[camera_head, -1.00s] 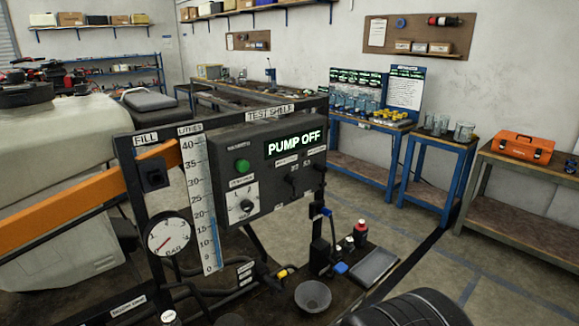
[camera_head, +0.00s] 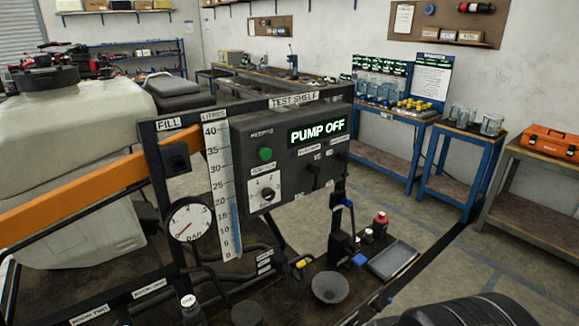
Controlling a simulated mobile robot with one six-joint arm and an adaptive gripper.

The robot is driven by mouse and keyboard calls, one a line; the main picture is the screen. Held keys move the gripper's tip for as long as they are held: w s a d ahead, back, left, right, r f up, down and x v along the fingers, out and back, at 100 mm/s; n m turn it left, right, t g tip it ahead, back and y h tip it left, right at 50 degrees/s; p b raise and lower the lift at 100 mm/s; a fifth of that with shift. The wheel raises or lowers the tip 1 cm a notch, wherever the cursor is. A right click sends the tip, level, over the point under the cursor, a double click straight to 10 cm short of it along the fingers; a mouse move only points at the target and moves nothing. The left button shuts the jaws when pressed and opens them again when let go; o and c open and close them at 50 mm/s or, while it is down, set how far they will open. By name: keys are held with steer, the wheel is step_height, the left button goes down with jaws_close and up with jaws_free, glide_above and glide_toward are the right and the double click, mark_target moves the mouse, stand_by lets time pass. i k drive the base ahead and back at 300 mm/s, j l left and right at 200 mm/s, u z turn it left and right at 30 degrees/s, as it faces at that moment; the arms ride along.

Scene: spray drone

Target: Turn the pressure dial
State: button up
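The pressure dial (camera_head: 267,193) is a small dark knob on a white numbered plate, low on the left of the dark control box (camera_head: 245,140). A green round button (camera_head: 265,154) sits above it. A round white BAR gauge (camera_head: 190,222) with a red needle is mounted to the lower left of the box, beside the tall LITRES scale (camera_head: 222,185). My gripper is not in view; only a dark rounded shape shows at the bottom right.
A dark bowl (camera_head: 330,288), a red-capped bottle (camera_head: 380,223) and a grey tray (camera_head: 393,259) stand on the bench below the box. A large cream tank (camera_head: 70,150) and an orange bar (camera_head: 80,193) fill the left. Blue tables and an orange toolbox (camera_head: 548,141) stand behind.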

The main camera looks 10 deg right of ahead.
mark_target(268, 194)
steer(key=i+j+z, duration=0.2)
steer(key=j, duration=0.2)
steer(key=i+j+z, duration=0.15)
steer(key=j, duration=0.25)
steer(key=j+z, duration=0.2)
steer(key=j, duration=0.25)
steer(key=i, duration=0.05)
